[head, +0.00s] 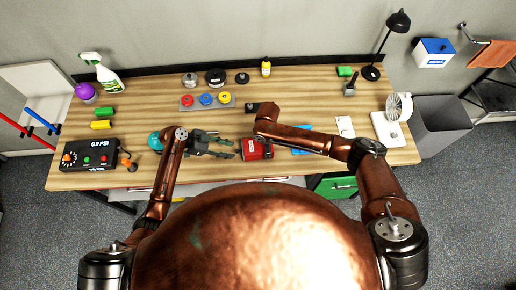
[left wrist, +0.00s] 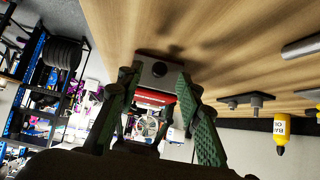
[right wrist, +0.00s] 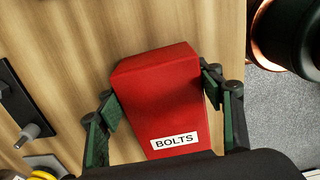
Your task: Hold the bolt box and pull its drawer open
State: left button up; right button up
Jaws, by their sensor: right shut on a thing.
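The bolt box (head: 257,151) is red and sits near the front middle of the workbench. In the right wrist view the box (right wrist: 155,85) shows a white "BOLTS" label. My right gripper (right wrist: 160,93) is shut on it, one green-padded finger on each side. My left gripper (head: 234,148) is open and empty, just left of the box, with its fingers pointing at it. In the left wrist view, a grey face with a dark round spot (left wrist: 158,70) and a red strip show beyond the open fingers (left wrist: 165,112). It looks like the drawer front, partly hidden by the fingers.
A teal round thing (head: 156,141) is beside my left arm. A blue item (head: 302,129) lies right of the box, partly under my right arm. A fan (head: 398,107) stands at the right end.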

aim_at(238, 151)
pick_arm(q)
jog(key=x, duration=0.4)
jog(key=shift+d+f, duration=0.3)
jog(key=shift+d, duration=0.15)
jog(key=shift+s+d, duration=0.15)
jog(key=shift+c, duration=0.3)
jog(key=shift+d, duration=0.1)
grip_shut()
